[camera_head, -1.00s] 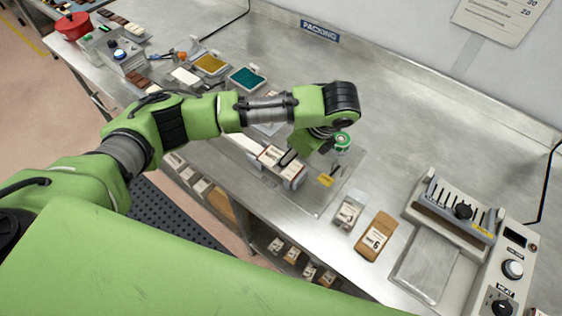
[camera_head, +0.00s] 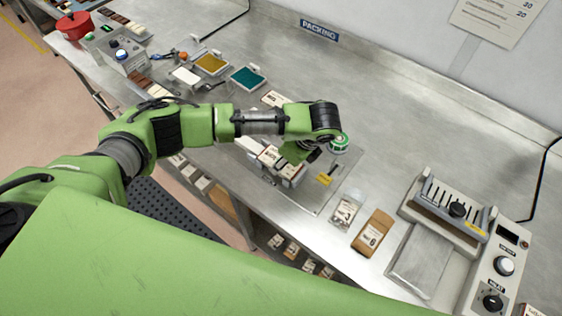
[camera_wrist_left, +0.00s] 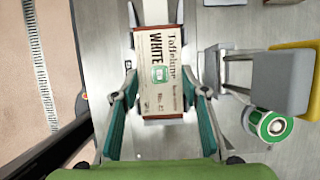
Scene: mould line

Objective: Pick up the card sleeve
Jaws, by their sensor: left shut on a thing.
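The card sleeve (camera_wrist_left: 160,75) is an off-white and brown box printed "Taffelune WHITE". It lies between the two teal fingers of my left gripper (camera_wrist_left: 166,90) in the left wrist view. The gripper is shut on it. In the head view, my left gripper (camera_head: 298,158) points down at the sleeve group near the bench's front edge. The wrist and fingers partly cover that group, so I cannot tell there whether the sleeve is clear of its support. My right gripper is not in view.
A green-and-white tape roll (camera_head: 339,143) stands close to my left wrist. A clear packet (camera_head: 346,210) and a brown packet (camera_head: 373,233) lie to the right, before the heat sealer (camera_head: 450,212). Yellow (camera_head: 211,64) and teal (camera_head: 248,77) trays sit behind the arm. The back-right bench is clear.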

